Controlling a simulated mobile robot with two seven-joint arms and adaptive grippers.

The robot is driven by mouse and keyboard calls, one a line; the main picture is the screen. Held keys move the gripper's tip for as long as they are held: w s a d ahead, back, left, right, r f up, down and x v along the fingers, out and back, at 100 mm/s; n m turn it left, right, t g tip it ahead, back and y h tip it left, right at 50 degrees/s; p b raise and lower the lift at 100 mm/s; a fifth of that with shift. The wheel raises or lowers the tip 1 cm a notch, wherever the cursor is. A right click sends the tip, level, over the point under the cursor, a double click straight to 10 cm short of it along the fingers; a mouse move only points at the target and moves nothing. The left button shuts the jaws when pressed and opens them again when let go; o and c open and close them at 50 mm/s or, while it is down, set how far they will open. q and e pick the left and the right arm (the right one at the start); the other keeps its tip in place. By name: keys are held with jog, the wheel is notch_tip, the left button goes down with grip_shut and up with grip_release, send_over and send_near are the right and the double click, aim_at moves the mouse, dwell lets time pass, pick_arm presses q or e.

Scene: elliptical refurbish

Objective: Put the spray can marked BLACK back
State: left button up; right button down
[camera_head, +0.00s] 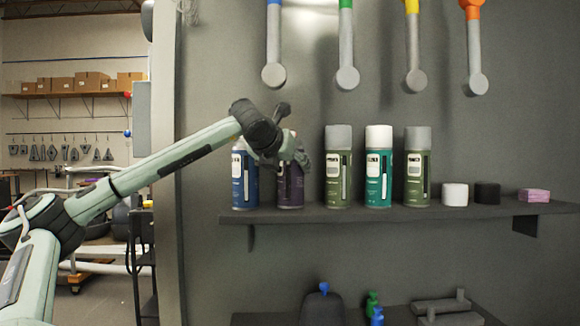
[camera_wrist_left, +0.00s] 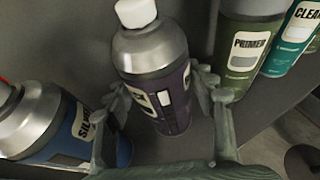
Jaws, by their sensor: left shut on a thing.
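A dark purple spray can (camera_head: 290,187) with a white nozzle stands upright at the shelf, second from the left in the row. My left gripper (camera_head: 287,152) is shut on it, with a finger on each side of the can in the left wrist view (camera_wrist_left: 160,95). Its label is partly turned away and I cannot read the whole word. A blue can marked SILVER (camera_wrist_left: 75,130) is to its left, and a green can marked PRIMER (camera_wrist_left: 245,45) is to its right. The gripper hides the purple can's top in the head view. My right gripper is not in view.
The dark shelf (camera_head: 380,214) also holds a teal can (camera_head: 379,170), another green can (camera_head: 417,170), a white piece (camera_head: 455,194), a black piece (camera_head: 487,193) and a pink block (camera_head: 534,195). Tools with coloured handles hang above. Neighbouring cans stand close on both sides.

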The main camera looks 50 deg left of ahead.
pick_arm(q)
jog(key=o, duration=0.9)
jog(key=shift+f, duration=0.1)
jog(key=o, duration=0.4)
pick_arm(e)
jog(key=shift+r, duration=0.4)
